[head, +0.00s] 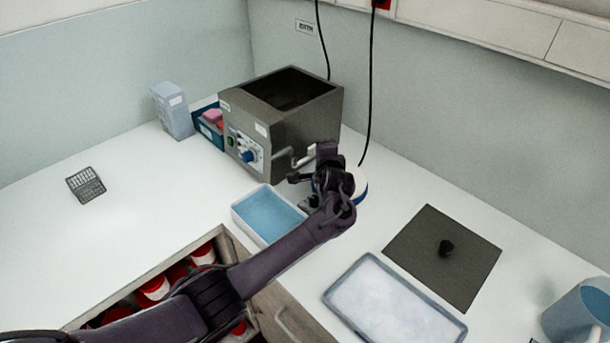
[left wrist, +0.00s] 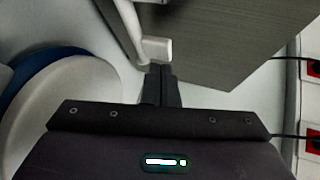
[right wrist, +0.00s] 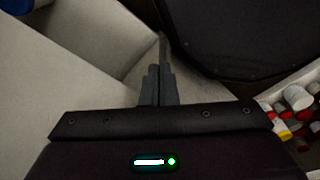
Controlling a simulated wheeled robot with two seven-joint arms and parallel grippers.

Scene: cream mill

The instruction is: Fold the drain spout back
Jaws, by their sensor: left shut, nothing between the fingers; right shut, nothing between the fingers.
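The drain spout (head: 294,161) is a pale bent tube on the lower front of the grey metal water bath (head: 283,118), near its right corner. It sticks out towards my left gripper (head: 317,160). In the left wrist view the spout (left wrist: 128,28) runs down to a pale block at its end (left wrist: 157,49). My left gripper (left wrist: 161,72) is shut and empty, its tips right at that block; I cannot tell if they touch. My right gripper (right wrist: 159,70) is shut and empty, low beside pale panels and away from the spout.
A blue-filled tray (head: 268,214) stands in front of the bath. A round white and blue thing (left wrist: 70,105) is beside my left gripper. An open drawer (head: 165,268) holds red and white containers. A dark mat (head: 425,262) and pale tray (head: 355,309) lie to the right.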

